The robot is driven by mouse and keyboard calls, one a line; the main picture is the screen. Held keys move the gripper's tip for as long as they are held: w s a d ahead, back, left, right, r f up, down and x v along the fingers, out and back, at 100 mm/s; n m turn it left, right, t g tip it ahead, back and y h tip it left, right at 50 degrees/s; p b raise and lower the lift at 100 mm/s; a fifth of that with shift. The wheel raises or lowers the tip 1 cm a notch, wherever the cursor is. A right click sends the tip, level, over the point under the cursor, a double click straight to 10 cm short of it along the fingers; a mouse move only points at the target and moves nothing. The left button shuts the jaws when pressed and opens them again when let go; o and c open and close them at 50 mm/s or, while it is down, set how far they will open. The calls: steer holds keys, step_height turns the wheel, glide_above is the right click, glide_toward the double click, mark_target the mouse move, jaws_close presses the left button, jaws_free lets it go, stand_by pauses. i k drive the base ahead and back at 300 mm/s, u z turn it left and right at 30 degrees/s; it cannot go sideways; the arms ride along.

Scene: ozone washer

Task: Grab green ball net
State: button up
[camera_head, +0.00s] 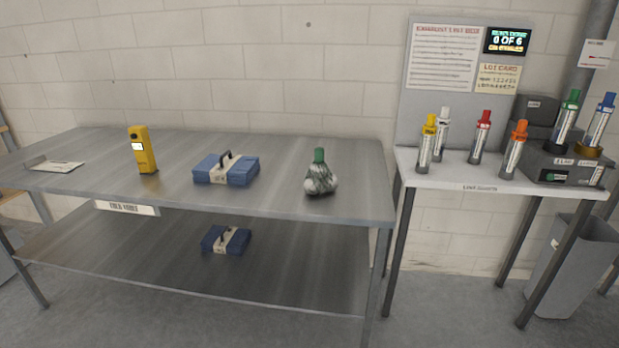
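The green ball net (320,176) stands on the right part of the grey metal table (270,199), near its front right corner. It is a netted bundle of whitish balls gathered at the top under a green cap or tie. It is upright and nothing covers it. My gripper is not in view, so I cannot see whether it is open or shut.
A blue case (226,170) lies left of the net, then a yellow handheld device (143,150) and a paper (54,165). Another blue case (226,240) is on the lower shelf. A white side table (450,178) at right holds several capped cylinders. A grey bin (570,265) stands beside it.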

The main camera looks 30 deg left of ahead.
mark_target(319, 175)
steer(key=u, duration=1.45)
steer(key=k, duration=0.95)
steer(key=i, duration=0.95)
steer(key=z, duration=0.15)
steer(key=k, duration=0.2)
steer(key=u, duration=0.05)
